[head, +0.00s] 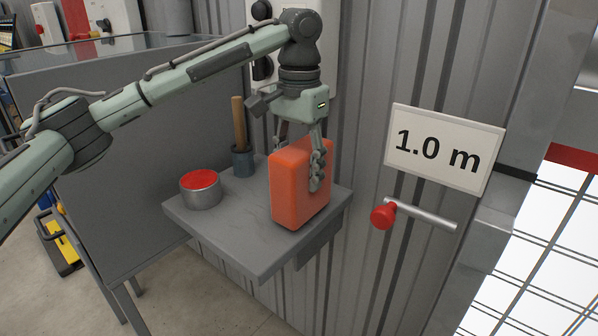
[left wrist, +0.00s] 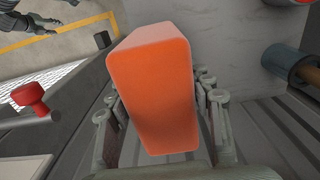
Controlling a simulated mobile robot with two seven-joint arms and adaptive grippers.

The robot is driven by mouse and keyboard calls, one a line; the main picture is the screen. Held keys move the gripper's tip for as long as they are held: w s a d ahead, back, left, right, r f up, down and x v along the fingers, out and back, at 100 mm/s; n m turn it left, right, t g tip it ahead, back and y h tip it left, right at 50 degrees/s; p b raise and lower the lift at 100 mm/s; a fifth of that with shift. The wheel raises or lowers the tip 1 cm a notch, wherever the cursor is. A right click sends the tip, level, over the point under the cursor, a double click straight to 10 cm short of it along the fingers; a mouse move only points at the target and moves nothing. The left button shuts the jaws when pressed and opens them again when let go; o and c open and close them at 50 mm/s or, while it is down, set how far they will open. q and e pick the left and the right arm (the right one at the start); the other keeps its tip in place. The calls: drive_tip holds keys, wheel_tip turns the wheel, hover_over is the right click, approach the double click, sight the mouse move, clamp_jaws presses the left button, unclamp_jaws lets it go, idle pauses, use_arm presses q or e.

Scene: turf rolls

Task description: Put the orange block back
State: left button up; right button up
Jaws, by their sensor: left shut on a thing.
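The orange block (head: 288,190) is a rounded upright box at the right side of the small grey wall shelf (head: 245,245). My left gripper (head: 317,172) comes down from above and is shut on the block, with a finger against its right side. The block's lower end is over the shelf top, close to its right edge; I cannot tell whether it touches. In the left wrist view the block (left wrist: 152,90) fills the middle between the fingers. My right gripper is not in the head view.
On the shelf, left of the block, stand a grey tin with a red top (head: 201,187) and a dark cup with a wooden handle (head: 242,160). A red-knobbed bar (head: 420,213) sticks out at the right below a "1.0 m" sign (head: 444,148). Corrugated wall stands behind.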

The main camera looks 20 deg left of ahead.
use_arm(q)
drive_tip(key=shift+f, duration=0.5)
drive_tip(key=o, duration=1.4)
drive_tip(key=shift+c, duration=0.2)
drive_tip(key=shift+r, duration=0.15)
wheel_tip(320, 180, up, 12)
drive_tip(key=shift+r, duration=0.1)
wheel_tip(320, 180, down, 13)
drive_tip(key=shift+r, duration=0.15)
wheel_tip(320, 180, up, 3)
drive_tip(key=shift+f, duration=0.1)
drive_tip(key=shift+r, duration=0.65)
